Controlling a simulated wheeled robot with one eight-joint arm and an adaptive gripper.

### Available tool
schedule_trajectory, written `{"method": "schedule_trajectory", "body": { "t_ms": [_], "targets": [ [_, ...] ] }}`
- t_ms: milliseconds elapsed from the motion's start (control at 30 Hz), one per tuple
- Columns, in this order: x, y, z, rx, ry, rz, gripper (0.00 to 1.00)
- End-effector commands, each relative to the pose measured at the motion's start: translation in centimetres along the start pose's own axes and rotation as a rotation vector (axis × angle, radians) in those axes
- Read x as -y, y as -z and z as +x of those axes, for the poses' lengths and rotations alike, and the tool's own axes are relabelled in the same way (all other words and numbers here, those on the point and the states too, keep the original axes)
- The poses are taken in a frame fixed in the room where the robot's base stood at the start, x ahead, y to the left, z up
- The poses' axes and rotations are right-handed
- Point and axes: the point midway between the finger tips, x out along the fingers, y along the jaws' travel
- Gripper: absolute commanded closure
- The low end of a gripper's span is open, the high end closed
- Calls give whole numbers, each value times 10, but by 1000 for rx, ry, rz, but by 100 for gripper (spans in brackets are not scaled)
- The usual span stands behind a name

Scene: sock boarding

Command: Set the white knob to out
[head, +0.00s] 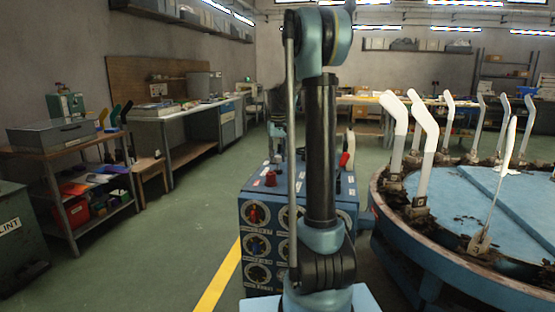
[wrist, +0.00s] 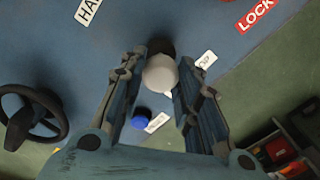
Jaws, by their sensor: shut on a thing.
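The white knob (wrist: 160,74) is a pale round ball beside a dark round part on the blue top of a control cabinet. My gripper (wrist: 163,58) is over it in the wrist view, with one finger on each side, shut on the knob. A small white label (wrist: 207,60) lies just right of the knob; its small print is hard to read. In the head view the blue control cabinet (head: 247,199) stands straight ahead, with several dials on its front. My arm hides much of its top there, and I cannot make out the white knob.
Near the knob are a blue button (wrist: 142,118), a black handwheel (wrist: 30,118) and a red LOCK label (wrist: 256,15). A round blue table (head: 470,215) with upright white sock forms stands right of the cabinet. Green floor (head: 190,215) is clear to the left.

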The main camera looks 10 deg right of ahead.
Motion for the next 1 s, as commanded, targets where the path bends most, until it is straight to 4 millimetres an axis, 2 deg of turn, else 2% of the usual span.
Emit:
{"method": "schedule_trajectory", "body": {
  "t_ms": [200,467,500,600,1000],
  "targets": [
    [0,0,-24,0,-1,0,100],
    [-1,1,-26,-1,-1,1,100],
    [-1,1,-26,-1,-1,1,67],
    [-1,0,-26,-1,-1,1,49],
    [0,0,-29,0,0,0,49]
  ]
}}
